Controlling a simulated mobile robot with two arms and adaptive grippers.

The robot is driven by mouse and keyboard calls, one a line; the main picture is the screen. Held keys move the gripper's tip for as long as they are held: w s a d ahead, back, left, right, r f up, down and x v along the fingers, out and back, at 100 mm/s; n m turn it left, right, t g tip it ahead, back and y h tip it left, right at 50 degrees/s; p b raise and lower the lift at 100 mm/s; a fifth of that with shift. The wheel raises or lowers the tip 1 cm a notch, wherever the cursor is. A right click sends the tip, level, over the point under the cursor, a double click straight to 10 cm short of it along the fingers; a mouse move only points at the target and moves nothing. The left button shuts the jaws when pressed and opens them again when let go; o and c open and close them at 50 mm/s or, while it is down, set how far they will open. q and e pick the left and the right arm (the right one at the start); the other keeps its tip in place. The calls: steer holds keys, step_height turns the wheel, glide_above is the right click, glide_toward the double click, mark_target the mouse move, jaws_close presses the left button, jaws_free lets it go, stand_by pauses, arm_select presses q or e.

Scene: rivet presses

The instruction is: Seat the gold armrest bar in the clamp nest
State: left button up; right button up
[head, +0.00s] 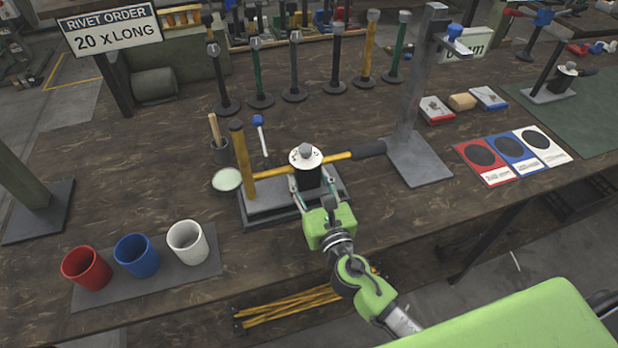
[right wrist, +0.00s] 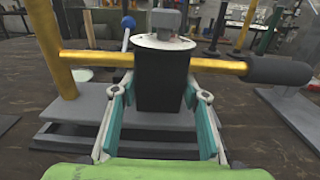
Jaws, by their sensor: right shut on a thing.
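The gold armrest bar (head: 337,157) lies level across the grey press base (head: 265,212), with a dark grip at its right end. A gold upright (head: 242,165) with a dark top stands at its left end. The bar also shows in the right wrist view (right wrist: 105,60). A black block (right wrist: 162,82) topped by a white disc (head: 306,158) and a grey knob stands at the bar's middle. My right gripper (head: 307,187) is shut on the black block from the front. The bar's stretch at the block is hidden, so I cannot tell whether it passes behind or through. My left gripper is out of view.
Red (head: 87,268), blue (head: 137,255) and white cups (head: 188,242) stand on a grey mat at front left. A grey column stand (head: 418,160) rises to the right. Colour cards (head: 514,152) lie beyond it. Several posts line the back.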

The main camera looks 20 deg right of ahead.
steer(key=shift+f+b, duration=0.3)
stand_by(1.8)
steer(key=shift+f+b, duration=0.8)
steer(key=shift+f, duration=0.25)
steer(key=o, duration=1.6)
steer(key=shift+c, duration=0.2)
steer(key=shift+s+f, duration=0.1)
steer(key=s, duration=1.2)
steer(key=shift+d, duration=0.2)
